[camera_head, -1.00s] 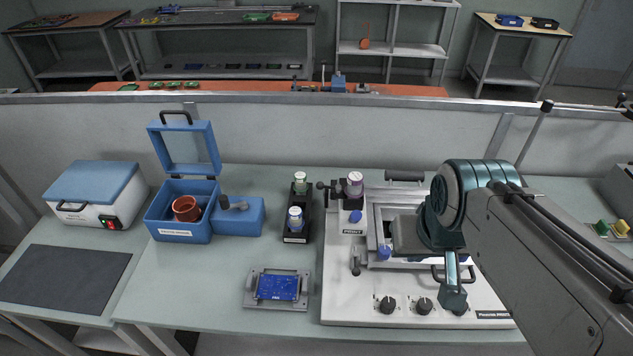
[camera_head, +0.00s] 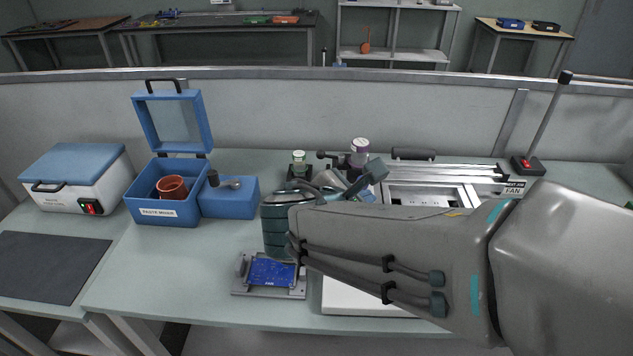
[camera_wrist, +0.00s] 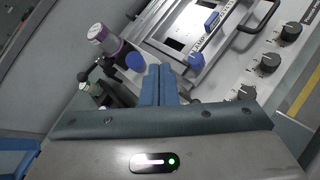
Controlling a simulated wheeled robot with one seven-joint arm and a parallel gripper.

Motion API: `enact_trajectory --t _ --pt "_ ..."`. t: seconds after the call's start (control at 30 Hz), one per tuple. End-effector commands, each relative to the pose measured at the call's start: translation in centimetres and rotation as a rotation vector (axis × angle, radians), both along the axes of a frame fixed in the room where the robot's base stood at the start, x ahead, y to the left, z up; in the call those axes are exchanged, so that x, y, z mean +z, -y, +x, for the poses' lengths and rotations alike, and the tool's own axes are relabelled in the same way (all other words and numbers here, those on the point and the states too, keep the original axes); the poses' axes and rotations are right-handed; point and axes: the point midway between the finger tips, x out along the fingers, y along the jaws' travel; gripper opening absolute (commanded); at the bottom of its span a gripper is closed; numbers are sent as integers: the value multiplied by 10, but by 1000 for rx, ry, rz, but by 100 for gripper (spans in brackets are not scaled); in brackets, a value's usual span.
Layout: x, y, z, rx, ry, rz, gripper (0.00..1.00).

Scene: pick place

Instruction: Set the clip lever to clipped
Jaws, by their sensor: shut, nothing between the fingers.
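The white printer unit (camera_head: 345,298) is mostly hidden behind my arm in the head view. A purple-banded jar (camera_head: 360,147) stands at its back left corner, and the jar also shows in the wrist view (camera_wrist: 101,36). A black handle (camera_head: 326,155) sticks out left of the jar. The wrist view shows a blue knob (camera_wrist: 136,61) beside the jar, and blue knobs on the frame (camera_wrist: 196,61). I cannot tell for sure which part is the clip lever. My gripper (camera_wrist: 158,69) is shut and empty, its tips close to the blue knob by the jar; contact is unclear.
A green-capped jar (camera_head: 299,158) stands in a black rack left of the printer. A blue circuit board (camera_head: 272,272) sits in a grey fixture below my wrist. An open blue box (camera_head: 160,205) is farther left. Black dials (camera_wrist: 269,63) line the printer's panel.

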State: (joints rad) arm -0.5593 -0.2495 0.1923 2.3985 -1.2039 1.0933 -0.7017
Motion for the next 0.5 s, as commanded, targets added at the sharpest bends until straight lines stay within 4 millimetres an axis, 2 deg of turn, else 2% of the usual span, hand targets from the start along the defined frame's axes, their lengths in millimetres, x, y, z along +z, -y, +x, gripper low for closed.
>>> enact_trajectory --t 0.03,0.1,0.23,0.33,0.5 --pt "-14 -24 6 114 11 -105 0" --pt "-14 -51 12 244 35 -234 0" --pt "-13 -91 15 409 82 -404 0" --pt "-10 -109 15 473 107 -474 0" --pt "-7 -116 15 499 118 -504 0"
